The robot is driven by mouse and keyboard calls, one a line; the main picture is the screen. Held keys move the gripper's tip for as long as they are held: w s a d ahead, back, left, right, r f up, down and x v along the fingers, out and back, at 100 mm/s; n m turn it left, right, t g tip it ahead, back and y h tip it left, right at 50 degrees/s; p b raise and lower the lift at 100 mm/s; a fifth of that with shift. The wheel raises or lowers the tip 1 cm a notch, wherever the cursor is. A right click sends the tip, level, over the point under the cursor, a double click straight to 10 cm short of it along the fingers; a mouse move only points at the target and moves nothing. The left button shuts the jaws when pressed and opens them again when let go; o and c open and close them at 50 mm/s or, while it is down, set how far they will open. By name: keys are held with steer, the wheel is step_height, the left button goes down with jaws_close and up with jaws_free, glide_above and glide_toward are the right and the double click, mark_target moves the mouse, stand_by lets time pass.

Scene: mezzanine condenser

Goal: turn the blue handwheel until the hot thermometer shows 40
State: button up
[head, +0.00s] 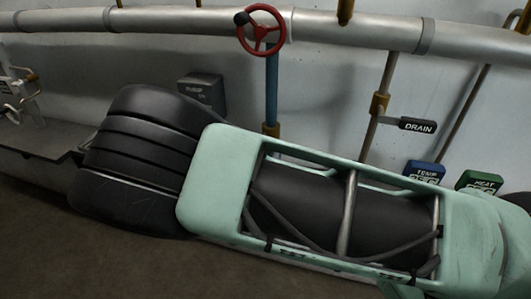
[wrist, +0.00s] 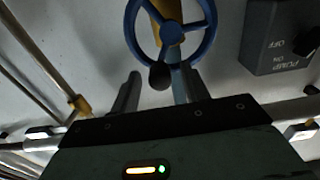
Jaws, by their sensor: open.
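The blue handwheel (wrist: 207,33) is at the top of the wrist view, cut off by the upper edge. Its black knob (wrist: 159,76) hangs at the bottom of the rim. My gripper (wrist: 160,82) is open, with one finger on each side of the knob in the picture. I cannot tell whether the fingers touch the knob or how far off it is. In the head view my own mint-green arm fills the lower middle, and neither the blue handwheel nor my gripper can be made out. No thermometer can be made out in either view.
A red handwheel (head: 282,34) sits in front of a large silver pipe (head: 364,31). A DRAIN lever (head: 417,126), a blue TEMP box (head: 425,171) and a green HEAT box (head: 481,182) are at right. The grey PUMP switch box (wrist: 268,45) is right of the blue wheel.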

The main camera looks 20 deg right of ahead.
steer(key=b+v, duration=0.4)
steer(key=v, duration=1.3)
steer(key=shift+b, duration=0.4)
steer(key=w+a+f+n+g+y, duration=0.25)
steer(key=a+g+y, duration=0.2)
steer(key=y, duration=0.35)
steer(key=s+a+r+n+g+y, duration=0.4)
steer(key=s+a+n+g+y, duration=0.1)
steer(key=s+y, duration=0.1)
steer(key=s+d+r+n+g+h, duration=0.1)
steer(key=s+d+r+n+g, duration=0.1)
steer(key=s+d, duration=0.4)
steer(key=s+d+r+n+g+h, duration=0.1)
steer(key=s+d+r+n+g, duration=0.2)
steer(key=s+d, duration=0.4)
steer(key=shift+s+d+r+n+h, duration=0.2)
steer(key=shift+s+r+n+h, duration=0.2)
steer(key=shift+s+r+n, duration=0.65)
